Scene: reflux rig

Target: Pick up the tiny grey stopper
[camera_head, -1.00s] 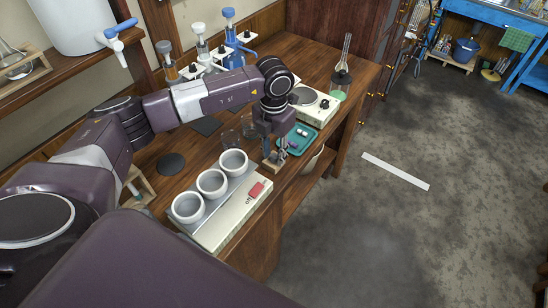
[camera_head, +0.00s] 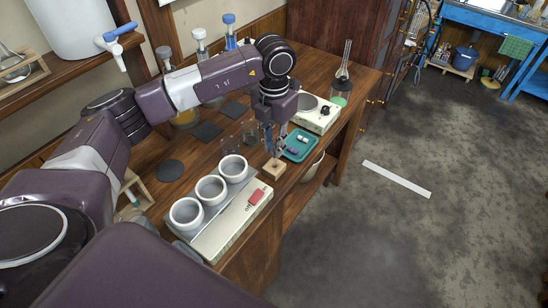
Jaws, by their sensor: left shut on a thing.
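My left gripper (camera_head: 273,152) comes down from the arm, just above a small wooden block (camera_head: 274,170) at the table's front edge. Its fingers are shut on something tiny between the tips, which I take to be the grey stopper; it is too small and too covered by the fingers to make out. The wooden block shows a dark spot on its top, just under the fingertips. My right gripper is not in view.
A green tray (camera_head: 308,151) with small items lies right of the gripper. A white device (camera_head: 229,225) with three white cups stands in front left. Clear glassware (camera_head: 228,143) stands just left of the gripper. A hotplate (camera_head: 329,117) and a flask (camera_head: 341,88) are behind.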

